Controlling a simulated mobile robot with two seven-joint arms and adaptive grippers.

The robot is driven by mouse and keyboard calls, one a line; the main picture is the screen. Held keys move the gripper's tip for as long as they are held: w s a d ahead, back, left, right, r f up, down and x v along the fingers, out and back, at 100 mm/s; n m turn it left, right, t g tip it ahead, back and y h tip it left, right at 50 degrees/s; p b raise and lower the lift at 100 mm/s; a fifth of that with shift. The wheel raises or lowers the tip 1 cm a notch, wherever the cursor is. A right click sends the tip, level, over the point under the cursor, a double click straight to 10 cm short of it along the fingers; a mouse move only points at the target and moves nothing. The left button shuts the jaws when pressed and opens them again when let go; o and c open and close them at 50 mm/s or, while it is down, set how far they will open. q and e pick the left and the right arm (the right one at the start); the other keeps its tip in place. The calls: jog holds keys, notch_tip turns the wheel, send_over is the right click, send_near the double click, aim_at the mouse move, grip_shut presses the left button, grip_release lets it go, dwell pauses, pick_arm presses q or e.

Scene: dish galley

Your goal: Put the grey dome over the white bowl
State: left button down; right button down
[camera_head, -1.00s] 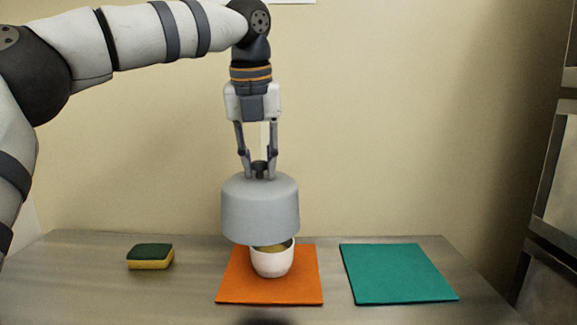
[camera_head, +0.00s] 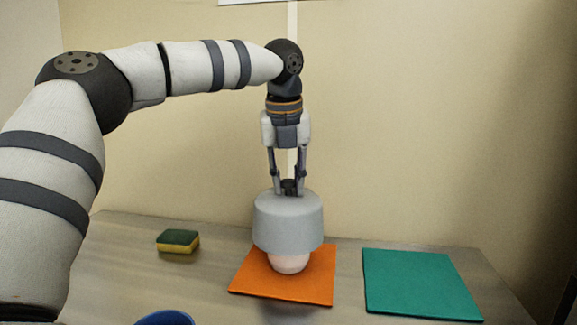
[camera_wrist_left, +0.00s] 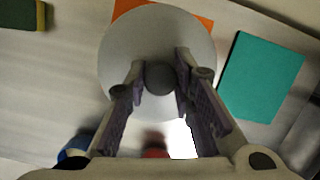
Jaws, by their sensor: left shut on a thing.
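The grey dome (camera_head: 288,222) hangs upright from my left gripper (camera_head: 291,188), which is shut on the dark knob at its top. The left wrist view shows the dome (camera_wrist_left: 125,45) from above, with the knob (camera_wrist_left: 159,79) between the fingers. The white bowl (camera_head: 289,263) stands on the orange mat (camera_head: 265,281). The dome is directly above the bowl and hides its rim and upper part; the lower part of the bowl shows below the dome's edge. The dome's rim is clear of the mat. My right gripper is in neither view.
A green and yellow sponge (camera_head: 178,242) lies left of the orange mat. A teal mat (camera_head: 420,284) lies bare to the right. A blue round thing (camera_head: 165,318) shows at the front edge of the head view. A red blurred thing (camera_wrist_left: 155,153) shows low in the wrist view.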

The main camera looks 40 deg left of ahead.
aim_at(288, 196)
pick_arm(q)
jog(key=shift+s+d+x, duration=0.1)
jog(key=shift+s+x, duration=0.1)
jog(key=shift+x, duration=0.75)
jog(key=shift+s+d+x, duration=0.15)
jog(key=shift+s+x, duration=0.05)
jog(key=shift+x, duration=0.75)
jog(key=shift+s+d+x, duration=0.1)
jog(key=shift+s+x, duration=0.1)
jog(key=shift+x, duration=0.75)
jog(key=shift+f, duration=0.7)
jog(key=c, duration=1.3)
grip_release()
jog(key=v, duration=1.2)
